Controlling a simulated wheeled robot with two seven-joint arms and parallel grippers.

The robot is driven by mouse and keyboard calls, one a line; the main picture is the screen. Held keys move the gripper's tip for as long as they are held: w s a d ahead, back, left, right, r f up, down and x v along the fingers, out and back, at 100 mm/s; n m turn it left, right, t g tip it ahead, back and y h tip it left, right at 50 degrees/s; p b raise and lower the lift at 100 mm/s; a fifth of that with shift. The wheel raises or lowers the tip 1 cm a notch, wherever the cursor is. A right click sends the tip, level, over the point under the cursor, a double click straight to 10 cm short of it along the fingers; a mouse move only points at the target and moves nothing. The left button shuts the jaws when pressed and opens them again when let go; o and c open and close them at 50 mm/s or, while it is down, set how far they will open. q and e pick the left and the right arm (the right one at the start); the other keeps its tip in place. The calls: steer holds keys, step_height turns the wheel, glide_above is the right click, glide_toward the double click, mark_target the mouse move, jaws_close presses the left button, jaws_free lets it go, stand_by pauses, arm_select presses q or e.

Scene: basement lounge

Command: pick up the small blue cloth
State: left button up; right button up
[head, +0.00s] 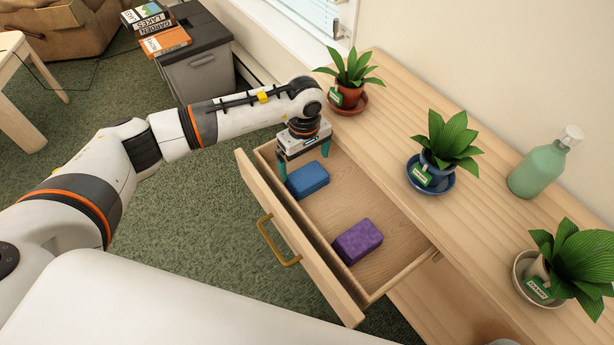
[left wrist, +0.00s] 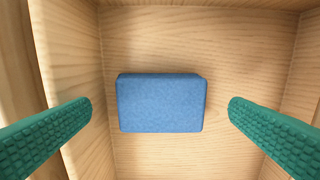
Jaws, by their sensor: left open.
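The small blue cloth (head: 307,180) is a folded block lying flat on the floor of an open drawer (head: 322,205), towards its far left end. In the left wrist view the blue cloth (left wrist: 160,103) lies between the two green fingers, apart from both. My left gripper (head: 304,160) is open and empty, above the drawer's far end and over the cloth; its fingers show wide apart in the left wrist view (left wrist: 160,112). My right gripper is not in view.
A purple folded cloth (head: 358,241) lies in the same drawer, nearer me. The drawer front has a brass handle (head: 277,240). On the wooden top (head: 395,125) stand several potted plants and a green bottle (head: 540,168). Books (head: 165,41) lie on a grey cabinet behind.

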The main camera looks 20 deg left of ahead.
mark_target(304, 173)
arm_select(q)
step_height(304, 173, down, 5)
steer(key=shift+p, duration=0.4)
steer(key=shift+a+f, duration=0.1)
steer(key=shift+f, duration=0.25)
steer(key=shift+c, duration=0.2)
steer(key=c, duration=0.7)
steer(key=shift+o, duration=0.2)
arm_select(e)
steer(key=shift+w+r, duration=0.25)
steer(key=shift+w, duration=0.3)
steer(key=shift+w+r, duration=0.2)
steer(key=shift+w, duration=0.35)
arm_select(q)
step_height(304, 173, up, 10)
steer(key=shift+b, duration=0.3)
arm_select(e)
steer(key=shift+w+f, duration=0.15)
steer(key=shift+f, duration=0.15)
